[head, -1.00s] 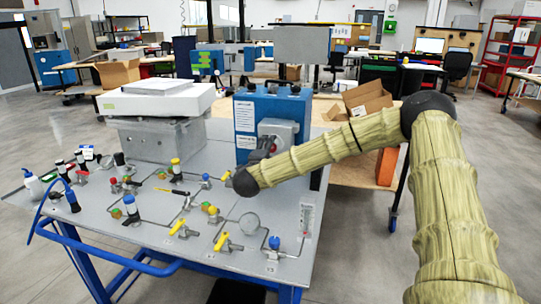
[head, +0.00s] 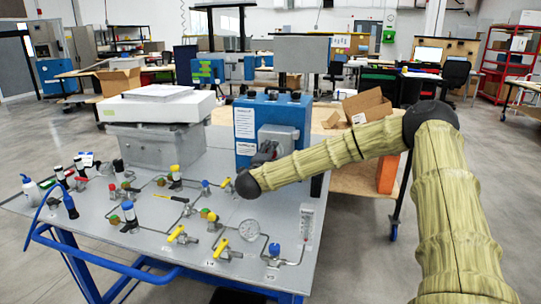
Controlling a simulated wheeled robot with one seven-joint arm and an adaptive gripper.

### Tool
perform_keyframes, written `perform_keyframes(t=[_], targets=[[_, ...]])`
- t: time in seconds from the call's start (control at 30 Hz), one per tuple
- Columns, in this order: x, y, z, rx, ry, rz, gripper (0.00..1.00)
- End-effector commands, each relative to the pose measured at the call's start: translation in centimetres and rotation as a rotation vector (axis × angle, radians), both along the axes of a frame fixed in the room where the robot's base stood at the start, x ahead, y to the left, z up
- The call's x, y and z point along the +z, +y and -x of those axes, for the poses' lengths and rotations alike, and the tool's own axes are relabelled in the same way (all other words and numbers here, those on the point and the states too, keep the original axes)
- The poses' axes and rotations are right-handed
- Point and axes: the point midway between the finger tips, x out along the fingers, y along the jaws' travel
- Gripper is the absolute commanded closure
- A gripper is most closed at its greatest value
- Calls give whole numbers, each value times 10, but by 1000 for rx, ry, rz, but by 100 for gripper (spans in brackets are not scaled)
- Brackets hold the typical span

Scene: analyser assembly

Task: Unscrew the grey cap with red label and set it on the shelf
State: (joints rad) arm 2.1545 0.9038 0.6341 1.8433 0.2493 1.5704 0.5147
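A grey cap with a red label cannot be made out for certain. Several small dark-capped vials (head: 79,166) and red-handled valves (head: 112,191) stand at the left of the grey panel table (head: 150,262). My arm reaches in from the right, and its black wrist joint (head: 247,183) is over the panel, in front of the blue box. A dark grey shape (head: 265,153) just past the wrist, before the box's grey switch housing, may be my gripper (head: 265,153). Its fingers cannot be made out, nor whether they hold anything.
The blue box (head: 270,110) and a grey case (head: 160,146) with a white unit (head: 150,106) on top stand at the panel's back. Yellow-handled valves (head: 180,235), a round gauge (head: 249,229) and thin tubing cover the front. A wooden bench (head: 350,181) stands behind right.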

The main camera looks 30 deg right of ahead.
Motion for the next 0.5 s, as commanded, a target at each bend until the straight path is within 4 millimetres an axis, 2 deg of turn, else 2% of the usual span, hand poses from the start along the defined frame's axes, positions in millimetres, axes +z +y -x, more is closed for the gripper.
perform_keyframes(t=[0.13,0.3,0.33,0.37,0.5], targets=[[0,0,0,0,0,0,46],[0,0,0,0,0,0,77],[0,0,0,0,0,0,79],[1,0,0,0,-1,1,56],[0,0,0,0,-1,1,79]])
